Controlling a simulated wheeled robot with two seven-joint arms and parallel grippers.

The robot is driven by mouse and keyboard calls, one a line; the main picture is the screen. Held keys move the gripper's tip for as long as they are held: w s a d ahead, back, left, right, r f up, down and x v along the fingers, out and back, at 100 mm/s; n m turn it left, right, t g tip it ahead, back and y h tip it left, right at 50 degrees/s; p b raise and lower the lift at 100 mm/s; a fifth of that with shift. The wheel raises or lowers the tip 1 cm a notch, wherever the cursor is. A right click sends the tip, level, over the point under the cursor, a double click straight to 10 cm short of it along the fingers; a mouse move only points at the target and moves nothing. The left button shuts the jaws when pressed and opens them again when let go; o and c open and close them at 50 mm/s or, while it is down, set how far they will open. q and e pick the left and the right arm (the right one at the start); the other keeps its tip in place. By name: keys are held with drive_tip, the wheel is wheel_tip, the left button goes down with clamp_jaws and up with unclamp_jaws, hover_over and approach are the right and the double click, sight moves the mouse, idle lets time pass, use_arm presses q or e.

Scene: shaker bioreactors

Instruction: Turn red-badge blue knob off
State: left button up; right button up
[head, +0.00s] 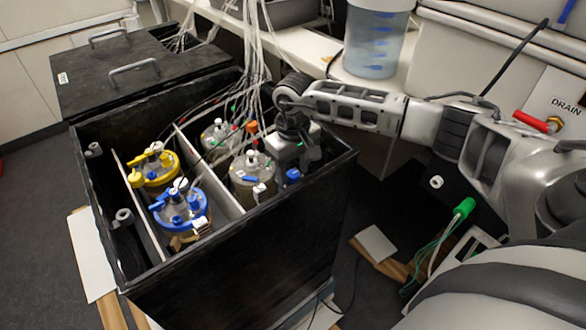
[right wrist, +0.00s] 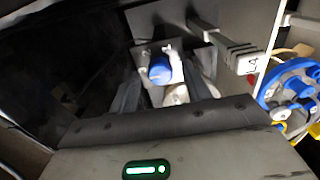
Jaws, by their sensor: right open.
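A small blue knob (head: 293,174) sits inside the black box near its right wall. In the right wrist view a blue knob (right wrist: 160,69) shows near the middle, by the finger ends. My right gripper (head: 292,158) points down over the box's right side, just above the knob. It is open, and in the right wrist view its fingers (right wrist: 158,60) lie around or just over the knob; I cannot tell whether they touch it. I cannot make out a red badge on the knob. My left gripper is not in view.
The black box (head: 240,255) holds a yellow-lidded vessel (head: 153,168), a blue-lidded vessel (head: 181,209) and two grey-lidded vessels (head: 250,167). Pale tubes (head: 258,60) hang close beside my right gripper. A clear bucket (head: 375,45) stands behind on the bench.

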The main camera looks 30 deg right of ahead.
drive_tip(key=shift+f, duration=0.4)
drive_tip(key=c, duration=1)
